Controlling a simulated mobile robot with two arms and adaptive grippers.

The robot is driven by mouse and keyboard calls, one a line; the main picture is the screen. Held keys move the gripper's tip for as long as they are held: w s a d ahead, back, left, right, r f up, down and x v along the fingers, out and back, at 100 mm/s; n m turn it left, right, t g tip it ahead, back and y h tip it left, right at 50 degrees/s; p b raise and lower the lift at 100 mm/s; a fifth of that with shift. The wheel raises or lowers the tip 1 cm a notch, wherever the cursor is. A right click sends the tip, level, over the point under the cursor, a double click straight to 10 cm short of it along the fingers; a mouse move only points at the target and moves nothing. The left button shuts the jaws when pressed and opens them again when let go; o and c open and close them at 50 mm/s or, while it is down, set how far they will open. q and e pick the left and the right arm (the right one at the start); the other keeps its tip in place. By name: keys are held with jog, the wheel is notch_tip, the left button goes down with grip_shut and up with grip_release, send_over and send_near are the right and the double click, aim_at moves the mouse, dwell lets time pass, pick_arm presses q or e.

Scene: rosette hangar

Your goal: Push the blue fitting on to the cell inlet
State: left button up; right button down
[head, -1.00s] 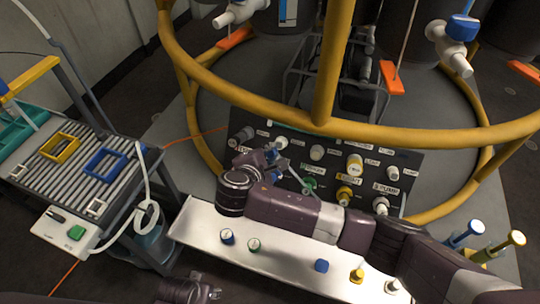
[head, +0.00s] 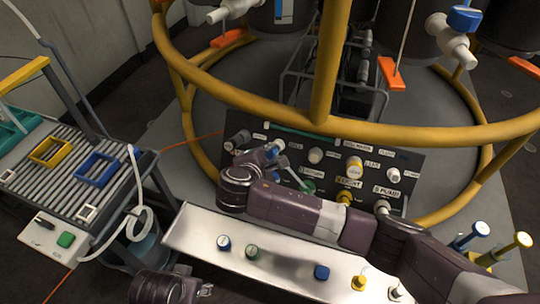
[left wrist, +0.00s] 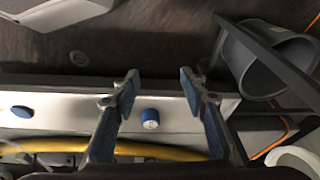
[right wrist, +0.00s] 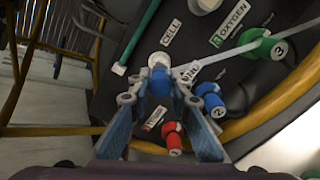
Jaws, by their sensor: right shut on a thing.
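In the right wrist view the blue fitting (right wrist: 160,84) sits between the fingertips of my right gripper (right wrist: 159,97), which is shut on it. Its far end meets the white cell inlet (right wrist: 159,61), beside the CELL label. It looks roughly in line with the inlet; how far it is on cannot be told. In the head view my right gripper (head: 276,155) is at the left part of the dark port panel (head: 408,160). In the left wrist view my left gripper (left wrist: 163,100) is open and empty, above the pale bench, with a blue cap (left wrist: 150,118) seen between its fingers.
A green fitting (right wrist: 264,45), another blue fitting (right wrist: 210,100) and a red fitting (right wrist: 173,138) are close by. A yellow rail (head: 390,132) crosses before the panel. The pale bench (head: 290,266) holds several caps. A cart (head: 110,195) stands at left.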

pick_arm(q)
jog(key=shift+w+b+v, duration=0.15)
jog(key=shift+b+v, duration=0.1)
jog(key=shift+v, duration=0.85)
jog(key=shift+w+b+v, duration=0.15)
jog(key=shift+b+v, duration=0.1)
jog(key=shift+v, duration=0.8)
pick_arm(e)
jog(key=shift+w+d+f, duration=0.15)
jog(key=shift+w+f, duration=0.15)
jog(key=shift+w, duration=0.15)
pick_arm(q)
jog(key=shift+r, duration=0.15)
pick_arm(e)
jog(key=shift+p, duration=0.5)
pick_arm(q)
jog(key=x, duration=0.3)
jog(key=shift+s+f, duration=0.1)
jog(key=shift+f, duration=0.35)
jog(key=shift+r, duration=0.1)
